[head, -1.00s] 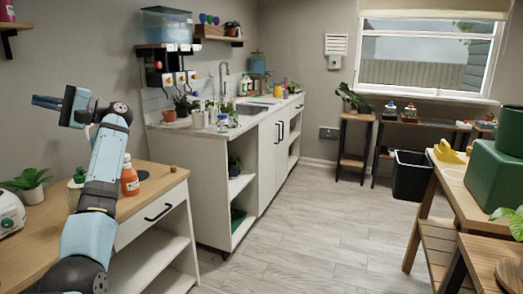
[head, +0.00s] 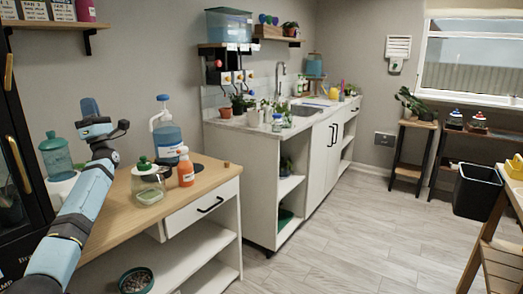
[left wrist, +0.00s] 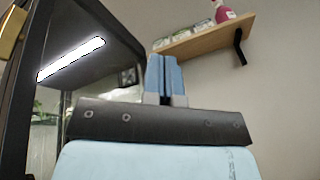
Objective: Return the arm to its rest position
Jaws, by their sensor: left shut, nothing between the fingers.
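My left gripper (head: 88,106) is raised at the left of the head view, over the left end of the wooden-topped cabinet (head: 212,181), with my blue and black arm below it. Its fingers point away from me. In the left wrist view its two blue fingers (left wrist: 163,74) are together with nothing between them. My right gripper shows in neither view.
On the cabinet are a jug (head: 167,137), an orange bottle (head: 185,168), a glass jar (head: 147,184) and a teal-topped container (head: 57,156). A dark glass-fronted cabinet (head: 18,165) stands close at far left. A wall shelf (head: 50,24) is above.

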